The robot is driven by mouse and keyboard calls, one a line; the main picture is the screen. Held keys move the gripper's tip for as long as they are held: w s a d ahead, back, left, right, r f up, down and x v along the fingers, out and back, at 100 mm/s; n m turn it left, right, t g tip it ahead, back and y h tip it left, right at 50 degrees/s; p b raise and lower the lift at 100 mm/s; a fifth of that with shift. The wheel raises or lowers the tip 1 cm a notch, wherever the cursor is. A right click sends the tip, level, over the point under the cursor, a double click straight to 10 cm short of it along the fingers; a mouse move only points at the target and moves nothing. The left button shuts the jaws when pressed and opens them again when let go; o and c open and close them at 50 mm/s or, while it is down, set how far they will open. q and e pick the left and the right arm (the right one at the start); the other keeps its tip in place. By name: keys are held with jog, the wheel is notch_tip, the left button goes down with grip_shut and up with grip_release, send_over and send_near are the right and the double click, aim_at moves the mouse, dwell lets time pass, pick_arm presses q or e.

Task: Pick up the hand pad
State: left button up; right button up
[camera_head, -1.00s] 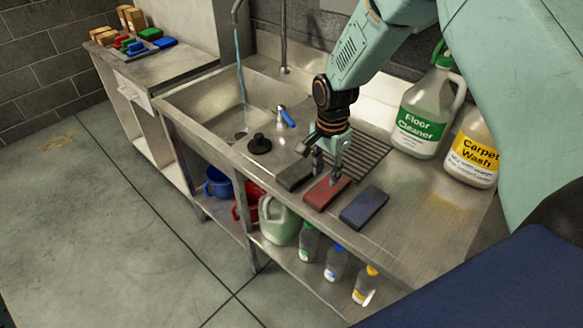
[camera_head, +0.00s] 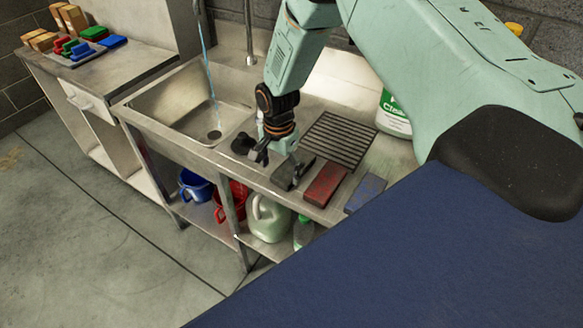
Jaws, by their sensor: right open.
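Three flat pads lie in a row on the steel counter in front of a ribbed drainer: a dark grey pad (camera_head: 284,177), a red pad (camera_head: 325,184) and a blue pad (camera_head: 365,192). I cannot tell which of them is called the hand pad. My right gripper (camera_head: 279,161) is open and points down over the back part of the dark grey pad, hiding some of it. I cannot tell whether its fingers touch the pad. The blue pad is partly hidden by my own body. My left gripper is not in view.
The sink (camera_head: 190,97) with running water is left of the gripper, with a black plug (camera_head: 242,142) close by. The ribbed drainer (camera_head: 340,139) lies behind the pads. A Floor Cleaner jug (camera_head: 392,117) stands at the back right. Buckets and bottles sit on the shelf below.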

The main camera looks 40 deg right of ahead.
jog(key=shift+s+d+f, duration=0.1)
jog(key=shift+d+f, duration=0.1)
jog(key=shift+f, duration=0.45)
jog(key=shift+s+d+f, duration=0.1)
jog(key=shift+d+f, duration=0.1)
jog(key=shift+f, duration=0.4)
jog(key=shift+a, duration=0.25)
jog(key=shift+c, duration=1.2)
jog(key=shift+s+d, duration=0.15)
jog(key=shift+d, duration=0.05)
jog(key=c, duration=0.4)
jog(key=shift+a, duration=0.1)
jog(key=c, duration=0.6)
notch_tip(320, 180, up, 10)
jog(key=shift+w, duration=0.2)
jog(key=shift+r, duration=0.1)
